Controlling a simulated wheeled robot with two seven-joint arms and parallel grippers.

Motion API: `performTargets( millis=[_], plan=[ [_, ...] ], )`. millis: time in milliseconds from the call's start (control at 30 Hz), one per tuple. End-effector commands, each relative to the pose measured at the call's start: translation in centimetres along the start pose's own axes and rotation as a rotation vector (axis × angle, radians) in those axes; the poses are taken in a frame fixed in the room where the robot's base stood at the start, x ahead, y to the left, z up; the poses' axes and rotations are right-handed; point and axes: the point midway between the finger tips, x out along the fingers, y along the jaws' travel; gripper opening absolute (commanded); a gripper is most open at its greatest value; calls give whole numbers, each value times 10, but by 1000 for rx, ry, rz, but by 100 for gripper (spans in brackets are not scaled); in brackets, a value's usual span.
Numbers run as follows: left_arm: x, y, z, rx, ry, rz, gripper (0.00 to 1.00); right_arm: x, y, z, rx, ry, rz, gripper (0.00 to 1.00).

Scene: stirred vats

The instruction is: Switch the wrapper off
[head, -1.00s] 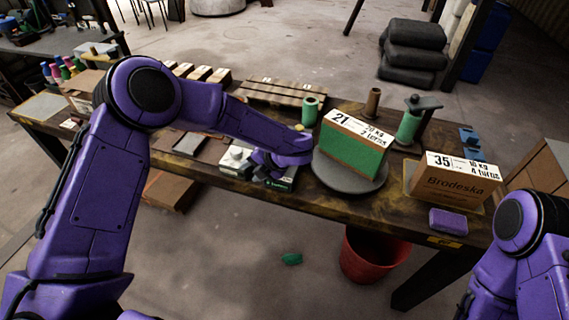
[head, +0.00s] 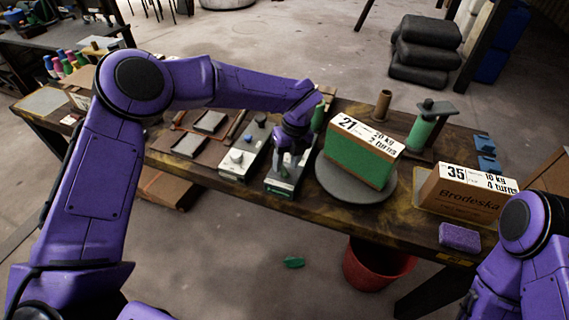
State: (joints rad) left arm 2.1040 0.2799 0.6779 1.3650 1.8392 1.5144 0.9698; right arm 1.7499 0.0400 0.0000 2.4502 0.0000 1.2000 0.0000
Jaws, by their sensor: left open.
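The wrapper's round grey turntable (head: 330,190) stands on the wooden bench. A box (head: 357,152) wrapped in green, with a white top label reading 21, 20 kg, 2 turns, stands on it. Left of the turntable is a grey control box (head: 281,187) with a green front strip; my left gripper and wrist hide most of its top. My left gripper (head: 290,153) is open, pointing down over this box. I cannot tell whether it touches anything. A second control box (head: 238,167), with a pale knob and a blue button, stands just left. My right gripper is out of view.
A brown carton (head: 458,197) labelled 35 and a purple sponge (head: 460,237) are at the right. A green wrap roll (head: 421,132) stands behind the turntable. A red bucket (head: 378,268) is on the floor below. Dark pads (head: 210,122) lie left of the control boxes.

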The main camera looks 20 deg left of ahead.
Motion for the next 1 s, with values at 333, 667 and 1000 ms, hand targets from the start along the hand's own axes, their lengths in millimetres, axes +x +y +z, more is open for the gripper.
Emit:
performTargets(
  millis=[333,667,1000],
  plan=[
    [19,2,1,-3,0,0,45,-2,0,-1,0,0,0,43],
    [19,2,1,-2,-1,0,0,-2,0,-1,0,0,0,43],
    [18,2,1,62,-14,1,0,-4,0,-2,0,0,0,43]
  ],
)
